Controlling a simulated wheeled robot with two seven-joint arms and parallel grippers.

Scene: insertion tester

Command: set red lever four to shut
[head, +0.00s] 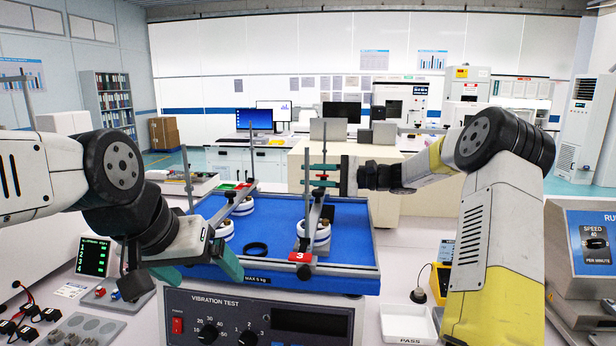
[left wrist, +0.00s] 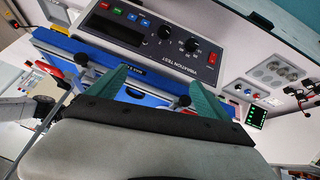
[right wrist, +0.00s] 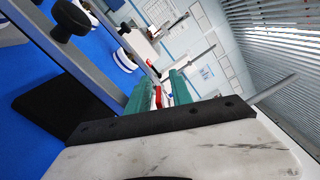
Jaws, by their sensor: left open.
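The vibration tester has a blue plate (head: 350,235) with two clamp bars across it. A red label marked 3 (head: 300,257) is at the front end of the right bar. My right gripper (head: 322,176) is at the far end of that bar, its green fingers one above the other. A red piece, apparently a lever (right wrist: 158,96), shows between the fingers in the right wrist view; its number is not readable, and I cannot tell whether they grip it. My left gripper (head: 195,272) is open and empty over the front left of the plate; it also shows in the left wrist view (left wrist: 160,90).
White round pieces (head: 314,232) sit under the bars, and a black ring (head: 256,249) lies on the plate. Upright metal rods rise around the plate. The control panel (head: 260,318) is in front, with a white PASS tray (head: 408,325) to its right.

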